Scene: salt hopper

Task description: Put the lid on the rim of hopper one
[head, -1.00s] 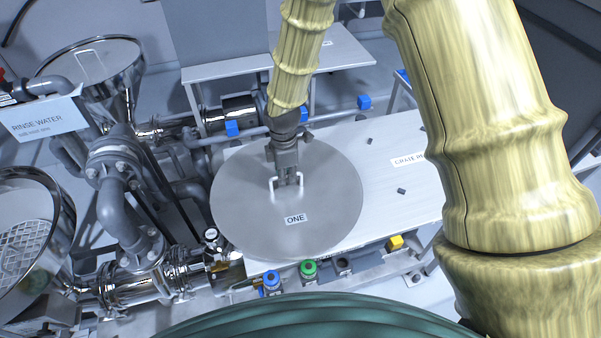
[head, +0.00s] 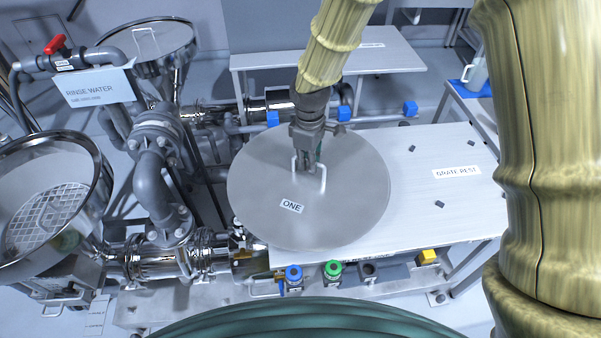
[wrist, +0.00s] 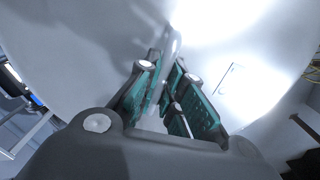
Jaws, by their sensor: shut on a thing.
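The lid is a round grey metal disc (head: 350,205) marked ONE, in the middle of the head view. My gripper (head: 309,168) is shut on its upright loop handle (head: 323,181). The lid looks roughly level over the left end of the grate-rest table; its height above it is hard to tell. In the wrist view the fingers (wrist: 165,97) close around the handle (wrist: 173,48), with the lid (wrist: 85,45) filling the background. An open steel hopper (head: 98,168) with a grate inside stands at the left edge of the head view; its number does not show.
Grey pipes (head: 150,180) and a rinse water sign (head: 98,87) stand between the lid and the open hopper. A second hopper (head: 180,38) at the back left has a covered top with a handle. The table (head: 430,205) is mostly clear at right. Coloured valves (head: 333,270) line its front.

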